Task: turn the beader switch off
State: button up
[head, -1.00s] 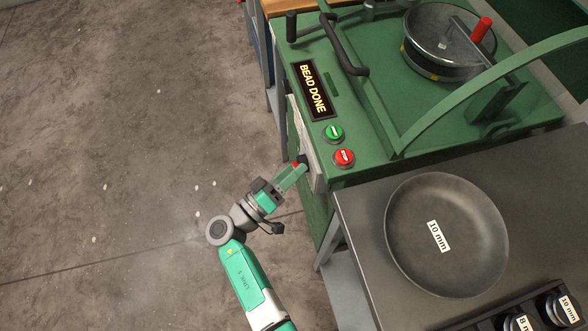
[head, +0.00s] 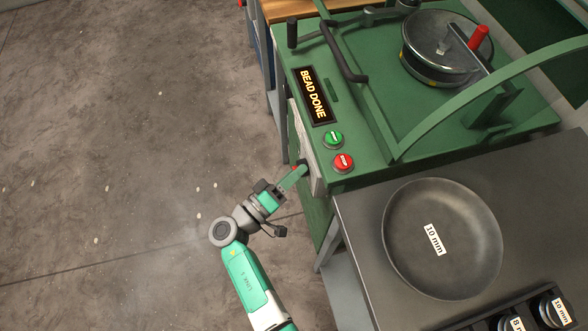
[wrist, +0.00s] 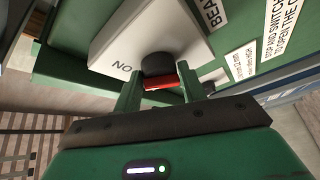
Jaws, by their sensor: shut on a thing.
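The beader is the green machine (head: 345,115), and its display reads BEAD DONE. Its switch sits on a pale box on the machine's left side face. My gripper (head: 300,170) reaches up to this side face in the head view. In the wrist view its two green fingers stand on either side of the knob's red bar and are shut on it. The fingers partly hide the pale box.
A green button (head: 332,139) and a red button (head: 343,163) sit on the machine's top near the switch. A dark grey table (head: 365,285) to the right bears a bowl (head: 470,235) labelled 10 mm. Open floor lies to the left.

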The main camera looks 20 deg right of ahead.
jog(key=n+g+y+p, duration=0.1)
jog(key=n+p, duration=0.2)
jog(key=p, duration=0.1)
jog(key=r+n+g+y+p, duration=0.1)
jog(key=n+y+p, duration=0.1)
jog(key=n+p, duration=0.1)
jog(key=r+n+g+y+p, duration=0.1)
jog(key=n+y+p, duration=0.1)
jog(key=n+p, duration=0.2)
jog(key=shift+w+p, duration=0.15)
jog(key=shift+p, duration=0.75)
jog(key=shift+w+f+n+g+y+p, duration=0.15)
jog(key=shift+n+g+y+p, duration=0.3)
jog(key=shift+n+g, duration=0.7)
jog(key=shift+f+n, duration=0.1)
jog(key=shift+n, duration=0.25)
jog(key=o, duration=0.9)
